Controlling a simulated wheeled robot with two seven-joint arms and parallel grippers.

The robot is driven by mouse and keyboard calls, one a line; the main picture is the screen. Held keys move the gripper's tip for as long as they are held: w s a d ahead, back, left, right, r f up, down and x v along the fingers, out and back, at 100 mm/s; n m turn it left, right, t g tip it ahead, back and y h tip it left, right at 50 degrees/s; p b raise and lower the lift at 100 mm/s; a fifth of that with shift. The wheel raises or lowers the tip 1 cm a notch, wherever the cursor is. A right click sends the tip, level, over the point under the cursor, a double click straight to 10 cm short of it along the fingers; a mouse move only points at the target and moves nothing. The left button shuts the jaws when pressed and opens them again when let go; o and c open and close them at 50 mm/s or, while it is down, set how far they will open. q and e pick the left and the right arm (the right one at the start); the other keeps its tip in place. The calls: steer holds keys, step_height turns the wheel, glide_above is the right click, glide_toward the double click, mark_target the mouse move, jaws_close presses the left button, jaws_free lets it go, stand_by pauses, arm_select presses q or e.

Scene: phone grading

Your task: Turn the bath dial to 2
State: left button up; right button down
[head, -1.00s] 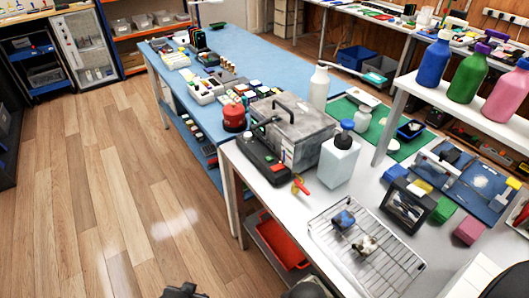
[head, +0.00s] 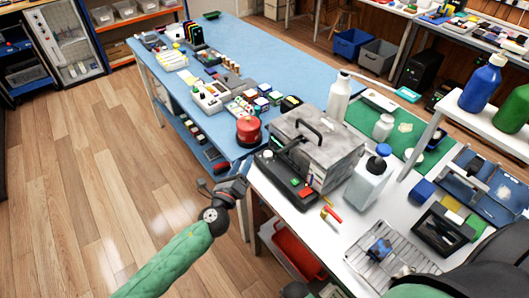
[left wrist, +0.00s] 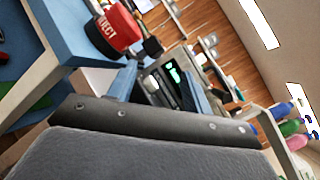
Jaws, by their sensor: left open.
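The bath is a grey metal box with a black carrying handle (head: 300,128), standing on the white table. Its black control panel (head: 284,182) faces the left arm and carries a green light and a red switch. I cannot make out the dial or its setting. My left gripper (head: 238,186) is just left of the panel, apart from it, near the table corner. In the left wrist view its two bluish fingers (left wrist: 163,88) are open and empty, with the lit green display (left wrist: 174,73) of the bath beyond them.
A white bottle with a blue cap (head: 367,180) and a wire rack (head: 385,262) are right of the bath. The floor at left is clear.

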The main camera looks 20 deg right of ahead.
mark_target(265, 156)
arm_select(q)
steer(key=f+m+g+h, duration=0.1)
steer(key=m+g, duration=0.1)
steer(key=m, duration=0.2)
steer(key=d+f+m+g+h+p, duration=0.1)
steer(key=m+g, duration=0.1)
steer(key=m, duration=0.2)
steer(key=d+f+m+g+h, duration=0.1)
steer(key=m+g, duration=0.1)
steer(key=m, duration=0.3)
steer(key=shift+w+d+f, duration=0.1)
steer(key=shift+w+f, duration=0.05)
steer(key=shift+w, duration=0.2)
steer(key=p+x, duration=0.1)
steer(key=x, duration=0.5)
steer(key=shift+s, duration=0.15)
steer(key=shift+x, duration=0.95)
arm_select(e)
step_height(265, 156, down, 8)
steer(key=s+d, duration=0.2)
steer(key=shift+s+r, duration=0.25)
steer(key=shift+s, duration=0.05)
steer(key=shift+d, duration=0.1)
arm_select(q)
steer(key=c, duration=1)
steer(key=shift+o, duration=0.2)
steer(key=shift+f, duration=0.1)
